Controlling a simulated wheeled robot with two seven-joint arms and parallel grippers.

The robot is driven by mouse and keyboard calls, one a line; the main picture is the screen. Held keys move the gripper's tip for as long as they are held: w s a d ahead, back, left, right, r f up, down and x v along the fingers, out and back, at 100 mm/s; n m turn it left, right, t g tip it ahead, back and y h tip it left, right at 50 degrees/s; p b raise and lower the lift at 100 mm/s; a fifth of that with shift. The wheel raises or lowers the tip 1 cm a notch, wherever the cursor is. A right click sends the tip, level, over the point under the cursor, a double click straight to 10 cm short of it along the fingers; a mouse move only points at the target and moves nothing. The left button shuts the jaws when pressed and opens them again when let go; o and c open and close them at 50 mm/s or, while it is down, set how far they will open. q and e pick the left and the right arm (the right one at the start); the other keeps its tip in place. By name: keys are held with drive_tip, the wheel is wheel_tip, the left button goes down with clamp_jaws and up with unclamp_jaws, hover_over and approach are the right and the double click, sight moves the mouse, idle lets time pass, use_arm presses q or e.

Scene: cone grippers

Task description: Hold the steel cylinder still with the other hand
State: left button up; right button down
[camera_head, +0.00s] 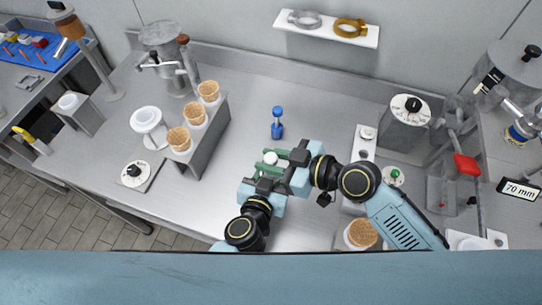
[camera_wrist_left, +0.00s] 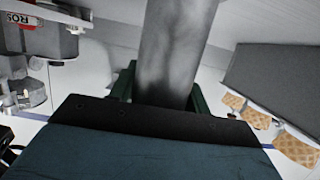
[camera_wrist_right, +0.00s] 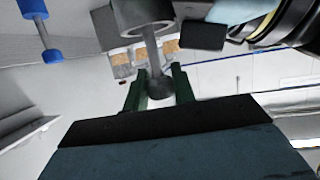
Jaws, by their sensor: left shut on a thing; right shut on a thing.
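The steel cylinder (camera_wrist_left: 178,45) fills the upper middle of the left wrist view, between the green fingers of my left gripper (camera_wrist_left: 165,88), which is shut on it. In the right wrist view, the cylinder's grey end (camera_wrist_right: 143,14) shows at the top, with a thin rod and dark round knob (camera_wrist_right: 160,87) extending from it. My right gripper (camera_wrist_right: 160,92) is shut on that knob. In the head view, my left gripper (camera_head: 262,183) and right gripper (camera_head: 288,160) are close together over the bench. They mostly hide the cylinder; a small pale round part (camera_head: 270,157) shows between them.
A grey stand (camera_head: 204,140) with several waffle cones is at the left. A blue-handled tool (camera_head: 277,122) stands behind the grippers. A dial box (camera_head: 405,120) is at the right, and a dial plate (camera_head: 135,173) at the left. The bench (camera_head: 250,100) behind the tool is clear.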

drive_tip(key=shift+f, duration=1.05)
use_arm(q)
drive_tip(key=shift+f, duration=0.1)
use_arm(e)
drive_tip(key=c, duration=1.1)
unclamp_jaws()
drive_tip(key=shift+f, duration=0.1)
drive_tip(key=shift+c, duration=0.2)
drive_tip(key=shift+o, duration=0.3)
drive_tip(key=shift+s, duration=0.15)
drive_tip(key=shift+s+f, duration=0.15)
use_arm(q)
drive_tip(key=shift+a, duration=0.1)
use_arm(e)
drive_tip(key=v, duration=0.7)
drive_tip(key=shift+w+d+r, duration=0.3)
drive_tip(key=shift+d+r, duration=0.05)
use_arm(q)
drive_tip(key=o, duration=1.8)
